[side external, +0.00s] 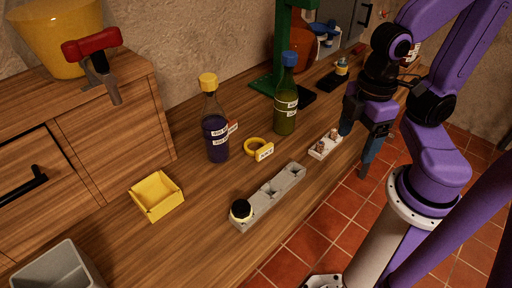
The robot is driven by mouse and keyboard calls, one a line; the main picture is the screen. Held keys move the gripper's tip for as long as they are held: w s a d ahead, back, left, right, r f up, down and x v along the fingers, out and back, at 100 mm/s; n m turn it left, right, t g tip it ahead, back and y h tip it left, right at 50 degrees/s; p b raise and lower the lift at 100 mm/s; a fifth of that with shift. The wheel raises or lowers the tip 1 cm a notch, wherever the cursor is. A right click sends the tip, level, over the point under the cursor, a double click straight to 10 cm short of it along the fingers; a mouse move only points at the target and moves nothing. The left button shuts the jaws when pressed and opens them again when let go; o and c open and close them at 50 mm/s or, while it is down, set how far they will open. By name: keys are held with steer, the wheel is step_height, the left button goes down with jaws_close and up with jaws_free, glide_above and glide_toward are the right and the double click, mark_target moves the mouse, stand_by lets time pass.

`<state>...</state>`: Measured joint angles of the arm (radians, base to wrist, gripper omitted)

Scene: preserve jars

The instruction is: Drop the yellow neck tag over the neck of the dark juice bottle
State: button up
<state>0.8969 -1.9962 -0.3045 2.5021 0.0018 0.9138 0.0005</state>
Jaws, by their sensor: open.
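The yellow neck tag (258,147) is a ring with a small label plate, lying on the wooden counter. The dark juice bottle (216,136) has a yellow cap and stands upright to the left of the tag, a short gap away. Its neck carries no ring that I can see. My gripper (355,150) is open at the right, over the counter's front edge, well apart from the tag and the bottle. Its fingers point down, one dark blue finger near a small pale block. I see nothing between the fingers.
A green bottle with a blue cap (286,101) stands behind the tag. A grey slotted rack (270,194) holding a dark round piece lies in front. The small pale block with pegs (325,146) is near my gripper. A yellow tray (156,197) sits at left; a green stand (281,45) rises behind.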

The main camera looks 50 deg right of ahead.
stand_by(0.4)
steer(key=o, duration=0.3)
steer(key=n, duration=2.2)
glide_above(263, 147)
steer(key=f, duration=1.2)
steer(key=shift+w+a+f, duration=0.1)
steer(key=shift+w+f, duration=0.15)
steer(key=shift+s+d+f, duration=0.1)
steer(key=shift+d+f, duration=0.05)
steer(key=shift+f, duration=1.2)
steer(key=shift+s+d+f, duration=0.1)
steer(key=shift+f, duration=1.2)
